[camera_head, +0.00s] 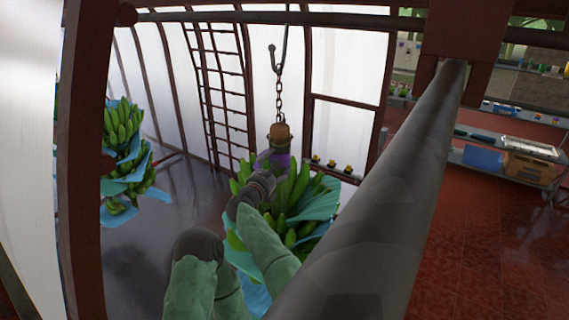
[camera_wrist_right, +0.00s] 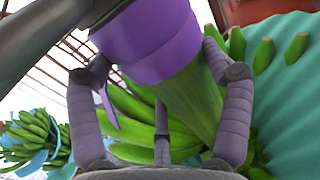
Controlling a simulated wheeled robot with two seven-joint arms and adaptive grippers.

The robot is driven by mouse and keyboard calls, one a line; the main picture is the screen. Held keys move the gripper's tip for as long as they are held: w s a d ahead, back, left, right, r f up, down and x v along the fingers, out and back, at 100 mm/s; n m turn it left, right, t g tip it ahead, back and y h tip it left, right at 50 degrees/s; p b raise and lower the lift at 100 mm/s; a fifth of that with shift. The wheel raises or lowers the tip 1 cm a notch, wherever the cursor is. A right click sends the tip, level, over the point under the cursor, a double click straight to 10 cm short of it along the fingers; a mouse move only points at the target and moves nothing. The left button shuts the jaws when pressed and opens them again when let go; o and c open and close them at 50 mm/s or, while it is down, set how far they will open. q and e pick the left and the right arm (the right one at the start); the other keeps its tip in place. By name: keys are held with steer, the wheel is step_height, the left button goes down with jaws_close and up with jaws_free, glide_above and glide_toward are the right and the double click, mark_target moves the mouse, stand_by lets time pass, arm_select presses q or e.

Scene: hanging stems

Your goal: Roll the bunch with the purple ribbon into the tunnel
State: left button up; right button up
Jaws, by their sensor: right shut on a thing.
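The bunch with the purple ribbon (camera_head: 300,190) is green bananas with blue-green sheets among them. It hangs upright from a chain and hook (camera_head: 279,75). Its purple ribbon (camera_head: 281,160) is wrapped round the top of the stem and fills the upper middle of the right wrist view (camera_wrist_right: 150,40). My right gripper (camera_head: 266,163) is at the stem. In the right wrist view its fingers (camera_wrist_right: 160,75) close around the green stem (camera_wrist_right: 190,105), just at and below the ribbon. The tunnel (camera_head: 180,75), with white panels and red-brown ribs, stands behind the bunch. My left gripper is not seen.
A thick dark rail (camera_head: 390,190) crosses the near right foreground. Other bunches (camera_head: 122,150) with blue sheets hang at the left. A red-brown post (camera_head: 82,170) stands at the left, and a ladder-like frame (camera_head: 220,90) at the back. Shelves with crates (camera_head: 530,165) are at the right.

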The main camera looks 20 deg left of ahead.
steer(key=shift+w+a+f, duration=0.15)
steer(key=shift+a+f, duration=0.05)
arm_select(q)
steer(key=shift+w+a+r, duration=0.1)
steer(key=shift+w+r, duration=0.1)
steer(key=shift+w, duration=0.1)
arm_select(e)
steer(key=shift+d+r, duration=0.1)
steer(key=shift+d, duration=0.1)
steer(key=o, duration=1.5)
steer(key=shift+c, duration=0.2)
steer(key=shift+o, duration=0.9)
steer(key=shift+w+a, duration=0.1)
steer(key=shift+a, duration=0.1)
steer(key=shift+d+r, duration=0.1)
